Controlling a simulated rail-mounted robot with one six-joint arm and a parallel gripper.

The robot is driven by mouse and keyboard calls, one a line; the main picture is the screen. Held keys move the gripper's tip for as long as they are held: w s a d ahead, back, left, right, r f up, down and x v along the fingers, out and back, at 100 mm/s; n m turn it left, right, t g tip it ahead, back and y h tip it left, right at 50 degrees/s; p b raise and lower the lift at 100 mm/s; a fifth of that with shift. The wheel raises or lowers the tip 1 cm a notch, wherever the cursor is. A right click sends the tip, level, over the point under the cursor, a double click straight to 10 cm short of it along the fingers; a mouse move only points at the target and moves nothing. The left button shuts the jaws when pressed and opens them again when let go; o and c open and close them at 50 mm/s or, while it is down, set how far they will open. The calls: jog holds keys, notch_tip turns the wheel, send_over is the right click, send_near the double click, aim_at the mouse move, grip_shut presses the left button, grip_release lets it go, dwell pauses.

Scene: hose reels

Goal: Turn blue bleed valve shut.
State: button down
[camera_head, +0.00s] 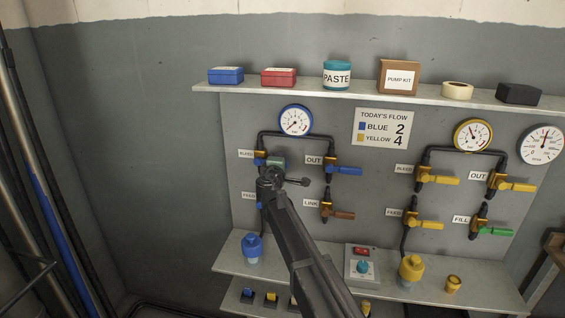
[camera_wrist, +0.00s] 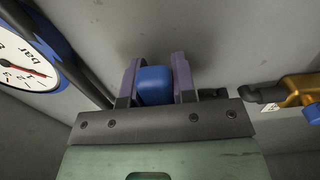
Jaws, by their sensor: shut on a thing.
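The blue bleed valve (camera_head: 259,155) is on the wall panel below the blue-rimmed gauge, beside the "BLEED" label. My gripper (camera_head: 266,162) is at this valve and hides most of its handle. In the wrist view my gripper (camera_wrist: 156,68) has its two purple fingers on either side of the blue handle (camera_wrist: 154,87) and is shut on it. Only the handle's blunt end shows, so I cannot tell which way it points.
The blue OUT valve (camera_head: 347,171) is just to the right, with the brown-handled LINK valve (camera_head: 341,215) below it. The blue-rimmed gauge (camera_head: 295,120) is close above. A shelf (camera_head: 360,98) with boxes overhangs. My arm covers part of the lower shelf (camera_head: 232,262).

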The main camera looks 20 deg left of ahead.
jog(key=c, duration=0.9)
grip_release()
jog(key=shift+s, duration=0.1)
jog(key=v, duration=1)
jog(key=shift+s+d, duration=0.1)
jog(key=shift+s, duration=0.25)
